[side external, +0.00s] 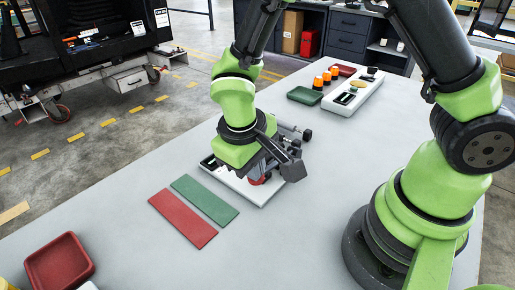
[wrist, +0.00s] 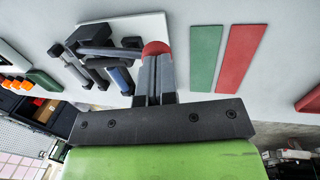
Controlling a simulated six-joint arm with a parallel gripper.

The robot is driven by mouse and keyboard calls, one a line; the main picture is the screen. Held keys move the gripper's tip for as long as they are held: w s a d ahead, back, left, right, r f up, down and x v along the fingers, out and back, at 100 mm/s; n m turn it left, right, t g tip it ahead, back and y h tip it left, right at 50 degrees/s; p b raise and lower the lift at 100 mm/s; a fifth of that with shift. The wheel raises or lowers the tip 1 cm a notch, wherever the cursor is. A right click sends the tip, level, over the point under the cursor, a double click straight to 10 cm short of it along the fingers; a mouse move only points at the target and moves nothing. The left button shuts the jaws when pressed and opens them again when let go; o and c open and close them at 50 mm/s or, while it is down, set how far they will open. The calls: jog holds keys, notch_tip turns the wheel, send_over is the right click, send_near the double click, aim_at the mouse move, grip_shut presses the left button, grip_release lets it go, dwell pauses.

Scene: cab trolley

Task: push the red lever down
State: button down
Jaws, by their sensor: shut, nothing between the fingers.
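A white panel (side external: 278,194) lies on the table under my gripper (side external: 262,172), and it also shows in the wrist view (wrist: 122,22). A round red knob, seemingly the red lever's end (wrist: 155,48), shows right at my fingertips (wrist: 154,66). In the side view the red part (side external: 257,181) is half hidden under the gripper. The fingers are shut with nothing between them. They look to be at or against the knob, but I cannot tell if they touch. Dark grey levers (wrist: 100,58) stand beside it on the panel.
A green strip (side external: 205,200) and a red strip (side external: 183,217) lie flat beside the panel. A red tray (side external: 59,262) is at the front left. A second white panel (side external: 353,94), orange buttons (side external: 318,83) and a green tray (side external: 304,96) stand farther back.

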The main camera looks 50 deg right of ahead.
jog(key=f+h, duration=0.2)
jog(key=shift+a+f, duration=0.4)
jog(key=shift+a+f+h, duration=0.1)
jog(key=shift+f+h, duration=0.8)
jog(key=shift+f, duration=0.2)
jog(key=v, duration=1.4)
jog(key=shift+r, duration=0.3)
jog(key=shift+d, duration=0.2)
